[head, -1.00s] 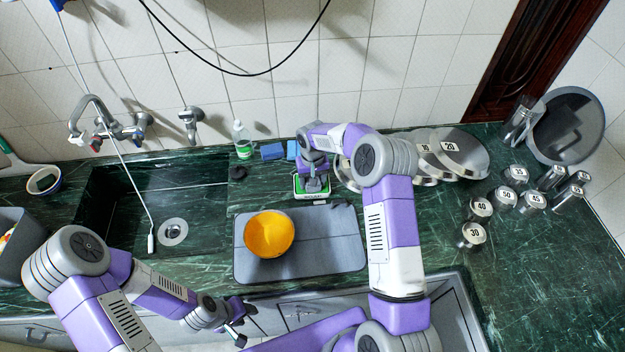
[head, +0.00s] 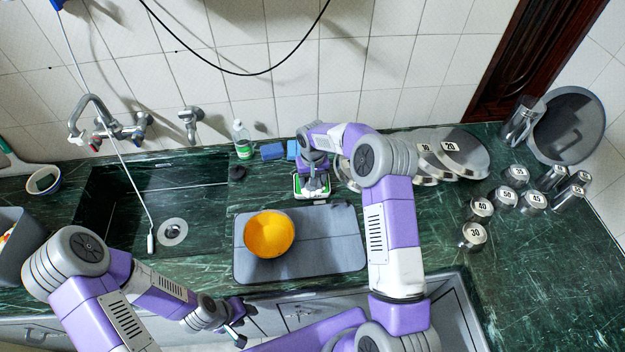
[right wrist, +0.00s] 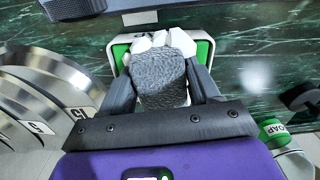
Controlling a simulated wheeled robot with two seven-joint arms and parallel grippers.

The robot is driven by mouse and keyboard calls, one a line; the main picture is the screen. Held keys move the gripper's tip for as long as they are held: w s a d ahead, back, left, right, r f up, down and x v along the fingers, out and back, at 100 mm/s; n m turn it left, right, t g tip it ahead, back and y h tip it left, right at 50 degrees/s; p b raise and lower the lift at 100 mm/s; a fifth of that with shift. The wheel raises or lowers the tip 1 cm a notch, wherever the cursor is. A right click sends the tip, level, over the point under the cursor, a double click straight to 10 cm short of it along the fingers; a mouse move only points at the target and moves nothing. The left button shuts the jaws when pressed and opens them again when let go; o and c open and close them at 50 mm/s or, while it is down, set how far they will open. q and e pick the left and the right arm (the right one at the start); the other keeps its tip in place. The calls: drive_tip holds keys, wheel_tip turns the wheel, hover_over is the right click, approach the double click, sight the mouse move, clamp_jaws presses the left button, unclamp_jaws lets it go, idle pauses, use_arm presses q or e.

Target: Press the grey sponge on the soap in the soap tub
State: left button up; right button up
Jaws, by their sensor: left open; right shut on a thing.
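The soap tub (head: 312,198) is a white box with a green inside, at the counter's back middle behind the grey mat. It also shows in the right wrist view (right wrist: 203,50), with white soap pieces (right wrist: 178,42) in it. My right gripper (head: 313,180) is over the tub. In the right wrist view its fingers are shut on the grey sponge (right wrist: 158,78), which lies in front of the soap in that view. Whether the sponge touches the soap I cannot tell. My left gripper (head: 240,325) is open and empty, low at the counter's front edge.
An orange bowl (head: 268,233) stands on the grey mat (head: 335,250). A soap bottle (head: 242,142) and blue sponges (head: 271,151) stand along the wall. Steel lids (head: 462,155) and several numbered jars (head: 472,235) are at right; the sink (head: 115,210) is at left.

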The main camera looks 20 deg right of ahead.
drive_tip(key=shift+r+p, duration=1.95)
drive_tip(key=shift+r, duration=1.5)
